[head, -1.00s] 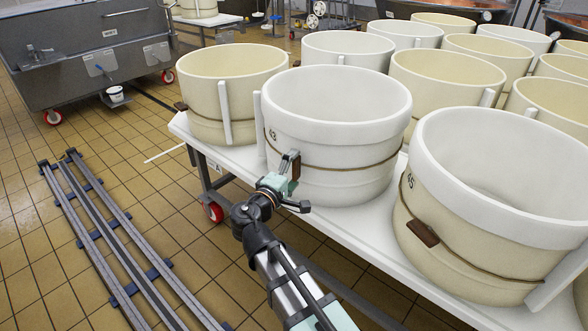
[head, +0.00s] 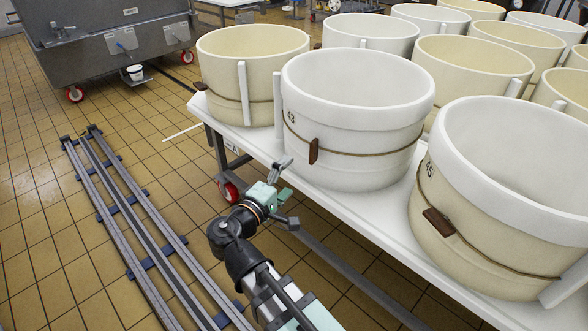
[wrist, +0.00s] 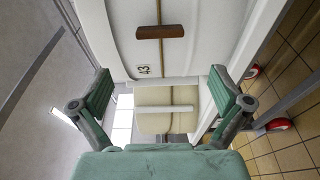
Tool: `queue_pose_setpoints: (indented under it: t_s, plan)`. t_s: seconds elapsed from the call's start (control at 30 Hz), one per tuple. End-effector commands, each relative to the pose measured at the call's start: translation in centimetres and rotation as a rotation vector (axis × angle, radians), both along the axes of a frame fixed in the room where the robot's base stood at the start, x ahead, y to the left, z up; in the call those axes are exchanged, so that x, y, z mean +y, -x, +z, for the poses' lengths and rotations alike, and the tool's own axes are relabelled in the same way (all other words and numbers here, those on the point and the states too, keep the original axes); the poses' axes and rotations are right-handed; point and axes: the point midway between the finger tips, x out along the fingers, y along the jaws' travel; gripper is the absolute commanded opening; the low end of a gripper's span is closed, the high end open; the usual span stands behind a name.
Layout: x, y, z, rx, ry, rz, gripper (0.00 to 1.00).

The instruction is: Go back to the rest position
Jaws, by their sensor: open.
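My gripper (head: 281,178) is open and empty in the head view. It is in front of the white table's edge, below and left of the white vat marked 43 (head: 358,95). Its two green finger pads stand wide apart in the wrist view (wrist: 160,92), with nothing between them. Vat 43 (wrist: 200,45) fills the upper part of that view, with its brown wooden toggle (wrist: 160,32) and cord. The toggle (head: 314,151) hangs on the vat's cord in the head view, apart from my gripper.
The white table (head: 385,215) carries several cream and white vats. A cream vat marked 45 (head: 490,240) stands at the right front. Floor rails (head: 140,220) run along the left. A grey steel vat on wheels (head: 100,50) stands at the back left. Tiled floor between is clear.

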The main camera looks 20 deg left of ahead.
Motion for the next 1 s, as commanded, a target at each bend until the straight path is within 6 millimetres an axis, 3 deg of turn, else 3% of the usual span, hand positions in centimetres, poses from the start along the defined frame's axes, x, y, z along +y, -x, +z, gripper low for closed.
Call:
queue_pose_setpoints:
  t_s: [0.47, 0.63, 0.77, 0.83, 1.0]
  plan:
    - [0.1, 0.3, 0.0, 0.0, -0.001, 0.0, 1.0]
    - [0.1, 0.3, -1.1, 0.047, -0.031, 0.005, 1.0]
    - [0.3, 0.7, -4.1, 0.163, -0.093, 0.012, 1.0]
    - [0.1, 1.0, -7.1, 0.258, -0.125, 0.009, 1.0]
    - [-3.9, 0.8, -14.7, 0.524, -0.191, -0.084, 1.0]
